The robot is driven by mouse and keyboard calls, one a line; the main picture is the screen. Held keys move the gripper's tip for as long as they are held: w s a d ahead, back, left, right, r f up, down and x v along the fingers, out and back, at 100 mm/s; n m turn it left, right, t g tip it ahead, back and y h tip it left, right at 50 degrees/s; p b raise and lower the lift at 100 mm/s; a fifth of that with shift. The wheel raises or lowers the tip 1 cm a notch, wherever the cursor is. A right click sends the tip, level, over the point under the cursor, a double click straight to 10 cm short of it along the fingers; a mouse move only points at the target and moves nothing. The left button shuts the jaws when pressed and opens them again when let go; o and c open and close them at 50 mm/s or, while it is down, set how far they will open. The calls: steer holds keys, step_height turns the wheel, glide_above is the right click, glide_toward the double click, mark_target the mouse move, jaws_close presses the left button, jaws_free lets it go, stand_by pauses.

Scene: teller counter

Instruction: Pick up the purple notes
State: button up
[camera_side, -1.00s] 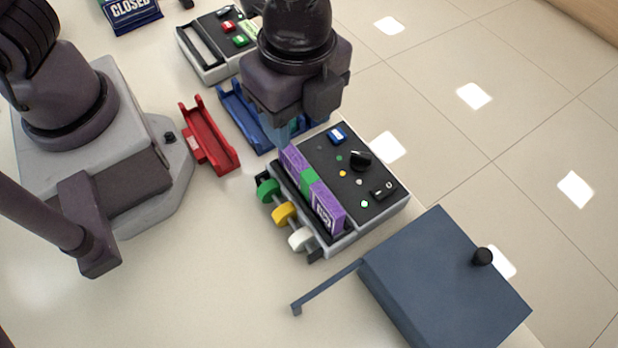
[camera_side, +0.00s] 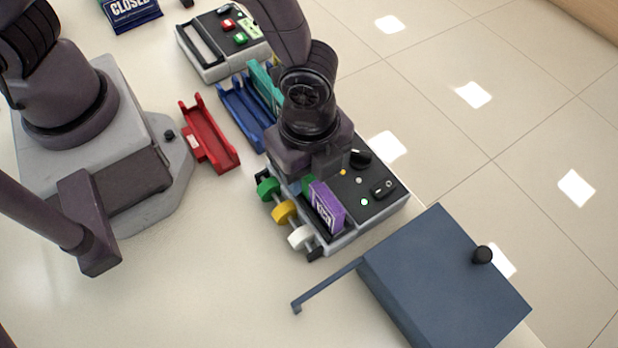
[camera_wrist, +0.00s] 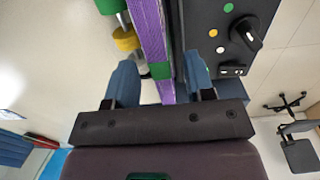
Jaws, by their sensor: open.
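The purple notes (camera_side: 327,205) stand on edge as a bundle with a green band, in the slot of a black-topped machine (camera_side: 378,208). In the side view my gripper (camera_side: 308,180) is over the bundle and hides its far part. In the wrist view the notes (camera_wrist: 151,35) run between my two blue fingers (camera_wrist: 160,85). The fingers are open, one on each side of the notes, with a gap on both sides. The green band (camera_wrist: 160,71) lies about level with the fingers.
Green, yellow and white rollers (camera_side: 284,212) line the machine's left side. A blue tray (camera_side: 245,118) with a teal bundle (camera_side: 264,85) and an empty red tray (camera_side: 209,138) stand behind. A dark blue box (camera_side: 445,280) with a thin arm is in front. Counter at lower left is clear.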

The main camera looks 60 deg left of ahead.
step_height(320, 180, down, 2)
jaws_close()
stand_by(0.3)
steer(key=shift+r, duration=0.1)
